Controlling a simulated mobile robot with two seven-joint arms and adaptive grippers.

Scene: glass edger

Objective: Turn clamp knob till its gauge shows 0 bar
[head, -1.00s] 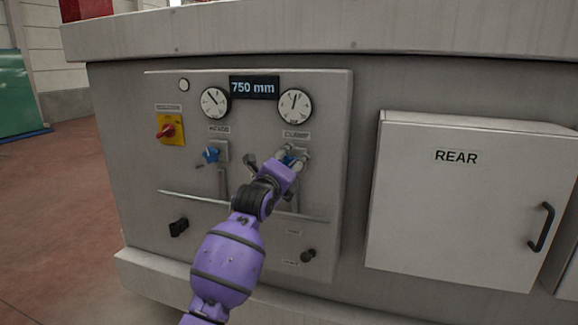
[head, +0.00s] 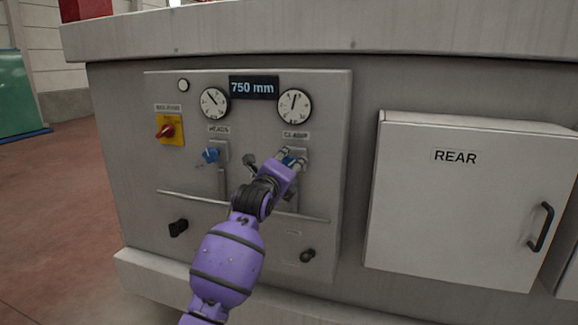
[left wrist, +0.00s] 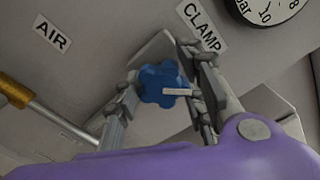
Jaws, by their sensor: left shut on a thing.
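The blue clamp knob (left wrist: 158,82) sits between the fingers of my left gripper in the left wrist view, below the CLAMP label (left wrist: 203,27). My left gripper (head: 291,160) is shut on this knob at the panel in the head view. The fingers hide most of the knob there. The clamp gauge (head: 295,106) is the right dial, above the knob. Its needle points close to straight up; its numbers are too small to read in the head view. The left wrist view shows only the gauge's lower edge (left wrist: 262,8). My right gripper is not in view.
Left of the clamp knob are another blue knob (head: 211,155) under its own gauge (head: 214,103) and a red-and-yellow switch (head: 170,130). The REAR door (head: 465,200) is shut on the right.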

